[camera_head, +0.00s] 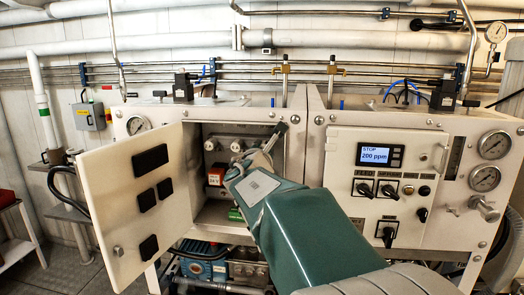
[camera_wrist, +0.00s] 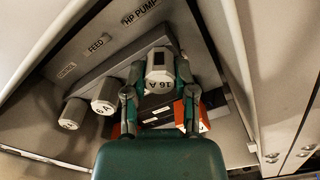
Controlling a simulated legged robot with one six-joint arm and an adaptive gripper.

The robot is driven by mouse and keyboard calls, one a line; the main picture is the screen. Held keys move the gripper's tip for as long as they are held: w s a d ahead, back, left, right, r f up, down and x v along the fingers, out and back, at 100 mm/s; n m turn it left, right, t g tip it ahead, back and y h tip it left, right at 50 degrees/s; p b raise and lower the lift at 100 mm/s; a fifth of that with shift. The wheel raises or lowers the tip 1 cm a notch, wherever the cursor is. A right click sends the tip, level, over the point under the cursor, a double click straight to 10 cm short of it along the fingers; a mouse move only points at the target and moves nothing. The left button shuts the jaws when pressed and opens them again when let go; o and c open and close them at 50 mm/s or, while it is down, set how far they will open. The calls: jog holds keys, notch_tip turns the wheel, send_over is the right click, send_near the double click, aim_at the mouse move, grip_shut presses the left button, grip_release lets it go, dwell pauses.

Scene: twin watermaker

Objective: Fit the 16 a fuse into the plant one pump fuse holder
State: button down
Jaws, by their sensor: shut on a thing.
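The 16 A fuse (camera_wrist: 159,62) is a white cap with "16 A" printed on it. My gripper (camera_wrist: 160,75) is shut on it, one finger on each side. The fuse is at the grey fuse-holder rail (camera_wrist: 108,80), at the position near the "HP PUMP" label (camera_wrist: 139,12). Its inner end is hidden, so I cannot tell whether it is seated. In the head view my gripper (camera_head: 243,165) reaches into the open cabinet of the left unit and hides part of its inside.
Two more white fuse caps (camera_wrist: 104,106) (camera_wrist: 70,113) sit along the rail, under the FEED label and farther left. Orange-and-white modules (camera_wrist: 190,115) lie below my fingers. The cabinet door (camera_head: 130,205) stands open at left. Cabinet walls are close at right.

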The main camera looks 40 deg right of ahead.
jog(key=shift+c, duration=1.7)
grip_release()
jog(key=shift+w+d, duration=0.1)
jog(key=v, duration=1.2)
jog(key=shift+f, duration=0.1)
